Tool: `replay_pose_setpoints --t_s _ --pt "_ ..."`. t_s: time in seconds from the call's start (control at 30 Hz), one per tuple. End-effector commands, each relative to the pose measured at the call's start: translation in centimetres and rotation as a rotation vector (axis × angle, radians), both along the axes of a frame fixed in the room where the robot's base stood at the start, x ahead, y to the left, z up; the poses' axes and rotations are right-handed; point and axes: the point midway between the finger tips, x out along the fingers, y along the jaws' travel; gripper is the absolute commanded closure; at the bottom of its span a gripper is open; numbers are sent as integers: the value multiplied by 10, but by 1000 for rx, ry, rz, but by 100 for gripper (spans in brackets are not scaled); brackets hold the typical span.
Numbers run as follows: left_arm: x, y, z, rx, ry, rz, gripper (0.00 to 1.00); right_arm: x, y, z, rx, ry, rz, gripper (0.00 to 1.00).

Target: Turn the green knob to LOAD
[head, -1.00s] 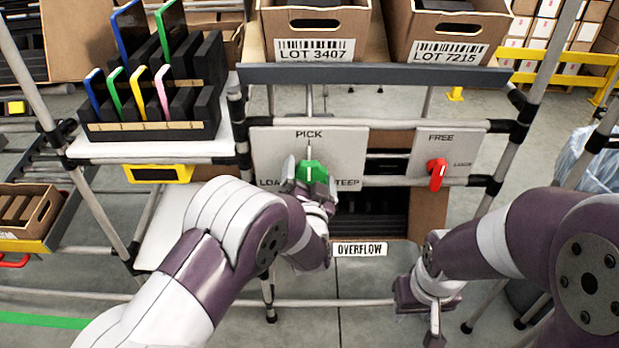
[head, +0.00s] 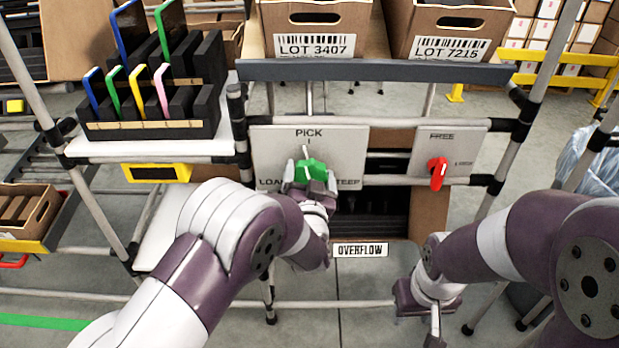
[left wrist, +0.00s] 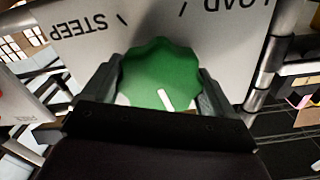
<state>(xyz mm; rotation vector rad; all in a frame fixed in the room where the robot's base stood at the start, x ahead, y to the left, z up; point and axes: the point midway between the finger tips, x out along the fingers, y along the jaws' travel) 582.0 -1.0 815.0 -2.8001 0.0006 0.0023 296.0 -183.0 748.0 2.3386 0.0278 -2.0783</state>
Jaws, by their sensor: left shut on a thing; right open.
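The green knob (head: 311,170) is on a white panel (head: 345,146) marked PICK at top, LOAD lower left and STEEP lower right. My left gripper (head: 309,178) is shut on the knob, its fingers on either side of it. In the left wrist view the knob (left wrist: 160,75) sits between the gripper's fingers (left wrist: 158,92), with the lettering upside down. Its white mark is tilted a little from PICK toward the LOAD side. The LOAD word is partly covered by the gripper in the head view. My right gripper (head: 434,325) is open and empty, low at the right.
A red knob (head: 437,173) on a panel marked FREE and LOCK is to the right. Two cartons, LOT 3407 (head: 314,43) and LOT 7215 (head: 450,48), stand above. An OVERFLOW label (head: 360,250) is below. A rack of coloured frames (head: 150,130) stands at left.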

Motion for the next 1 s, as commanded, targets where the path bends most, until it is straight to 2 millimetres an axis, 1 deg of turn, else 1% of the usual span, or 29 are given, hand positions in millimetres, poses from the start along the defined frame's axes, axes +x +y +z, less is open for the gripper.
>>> replay_pose_setpoints --t_s 0.03,0.57,1.0 --pt "0 0 -2 -41 -2 -1 44 0 0 -5 0 0 0 57" --pt "0 1 -2 -548 -4 1 44 0 0 -35 0 0 0 57" --pt "0 1 -3 -967 -5 0 44 0 0 -70 0 0 0 57"
